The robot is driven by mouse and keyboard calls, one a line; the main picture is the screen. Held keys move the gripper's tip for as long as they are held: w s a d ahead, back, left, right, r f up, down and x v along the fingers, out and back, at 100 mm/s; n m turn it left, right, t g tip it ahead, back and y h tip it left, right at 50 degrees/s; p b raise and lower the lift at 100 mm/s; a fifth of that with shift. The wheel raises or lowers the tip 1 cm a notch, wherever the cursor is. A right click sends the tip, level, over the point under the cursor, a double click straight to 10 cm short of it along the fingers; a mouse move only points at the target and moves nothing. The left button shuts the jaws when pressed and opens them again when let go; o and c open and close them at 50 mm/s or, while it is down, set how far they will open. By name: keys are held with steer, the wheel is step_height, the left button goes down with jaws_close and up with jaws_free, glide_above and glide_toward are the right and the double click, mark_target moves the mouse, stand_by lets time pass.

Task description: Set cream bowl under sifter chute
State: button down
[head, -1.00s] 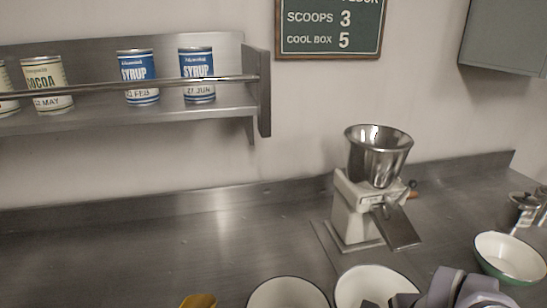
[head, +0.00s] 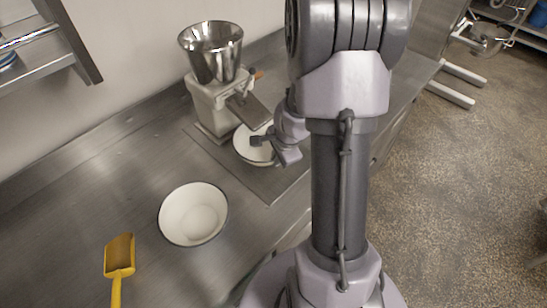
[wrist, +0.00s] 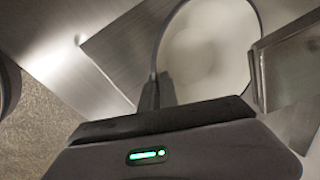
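The sifter (head: 213,98) is a pale grey machine with a steel hopper, standing on a metal base plate against the back wall. Its steel chute (head: 250,110) slopes down to the right. A cream bowl (head: 247,153) with a dark rim is below the chute's end, partly covered by the chute and my gripper. The wrist view shows its inside (wrist: 208,50) with the chute (wrist: 288,68) overlapping its right side. My gripper (head: 259,142) is at the bowl's rim. In the wrist view its narrow fingers (wrist: 157,90) are close together with the rim between them.
A second pale bowl (head: 193,214) with a dark rim stands nearer on the steel counter (head: 95,190). A yellow scoop (head: 119,256) lies to its left. A wall shelf (head: 50,60) is at upper left. My arm hides the counter to the right.

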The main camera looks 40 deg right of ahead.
steer(key=shift+f, duration=0.7)
steer(key=shift+r, duration=0.25)
steer(key=shift+f, duration=0.15)
steer(key=c, duration=1.6)
jaws_free()
